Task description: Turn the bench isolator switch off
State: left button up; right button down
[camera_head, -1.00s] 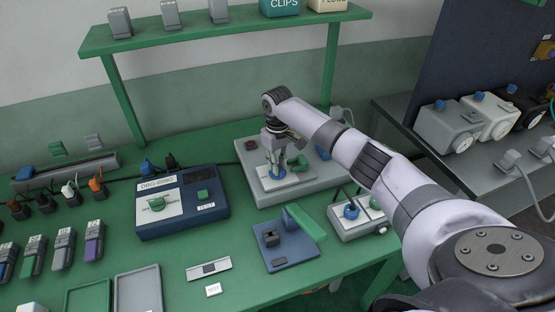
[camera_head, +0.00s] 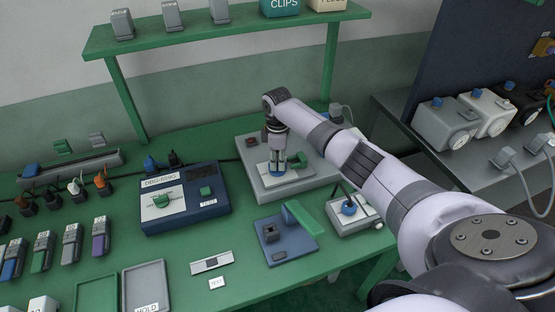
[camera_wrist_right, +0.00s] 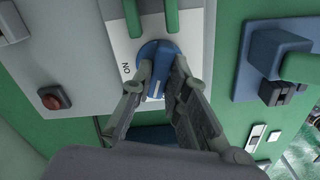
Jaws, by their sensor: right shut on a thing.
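The isolator switch has a round blue knob (camera_wrist_right: 154,50) on a white plate (camera_wrist_right: 121,38) marked ON, set in a grey box (camera_head: 256,179) on the green bench. My right gripper (camera_wrist_right: 157,78) points down at the box and is shut on the blue knob, one finger on each side. In the head view the same gripper (camera_head: 277,163) hides most of the knob. The knob's white mark shows between the fingers; other position labels are hidden. Green handles (camera_wrist_right: 156,14) stand on the same plate. My left gripper is out of view.
A red button (camera_wrist_right: 54,98) sits on the grey box. A blue tester (camera_head: 184,205) stands to its left, a blue block with a green lever (camera_head: 299,217) in front. A small grey box with a blue knob (camera_head: 348,208) stands to the right.

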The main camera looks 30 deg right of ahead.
jog(key=shift+w+r+n, duration=0.1)
jog(key=shift+n, duration=1.9)
jog(key=c, duration=1.6)
grip_release()
jog(key=shift+o, duration=0.2)
jog(key=shift+r, duration=0.15)
notch_tip(320, 180, up, 12)
jog(key=shift+f, duration=0.2)
